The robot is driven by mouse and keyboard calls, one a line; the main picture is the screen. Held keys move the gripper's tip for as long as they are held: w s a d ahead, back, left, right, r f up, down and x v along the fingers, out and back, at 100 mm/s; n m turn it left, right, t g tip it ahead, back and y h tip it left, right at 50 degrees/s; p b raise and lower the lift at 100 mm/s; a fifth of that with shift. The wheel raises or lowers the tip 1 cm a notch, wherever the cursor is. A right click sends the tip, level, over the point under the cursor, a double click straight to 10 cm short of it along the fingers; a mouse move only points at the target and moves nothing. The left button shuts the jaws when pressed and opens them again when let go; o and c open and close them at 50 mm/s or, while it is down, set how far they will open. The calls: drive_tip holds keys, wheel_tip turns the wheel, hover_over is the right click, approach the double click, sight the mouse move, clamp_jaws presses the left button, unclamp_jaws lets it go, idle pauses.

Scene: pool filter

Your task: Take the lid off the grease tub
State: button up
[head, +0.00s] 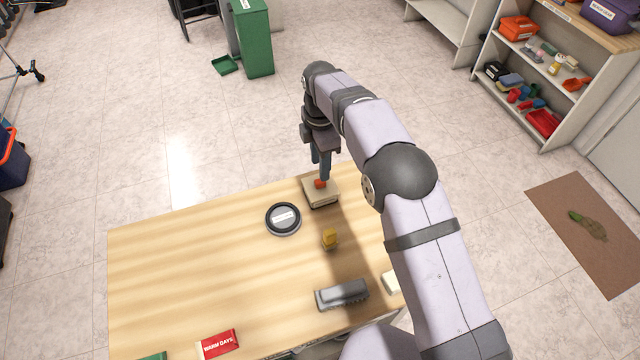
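A cream, square-topped box (322,197), which looks like the grease tub, stands near the back edge of the wooden table. A small red-orange knob (320,184) shows on its top. My gripper (320,176) points down over the box, with its fingertips right at the knob. I cannot tell whether the fingers touch or grip the knob. No gap shows between the top and the box. The arm's wrist is above and behind the box.
The left part of the table is mostly clear.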

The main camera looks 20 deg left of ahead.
sight(320, 184)
drive_tip(key=shift+s+d+f+p, duration=0.15)
drive_tip(key=shift+f+p, duration=0.45)
drive_tip(key=shift+f, duration=0.4)
drive_tip(key=shift+s+a+f+p, duration=0.1)
drive_tip(key=shift+f+p, duration=0.45)
drive_tip(key=shift+f, duration=1.15)
clamp_jaws()
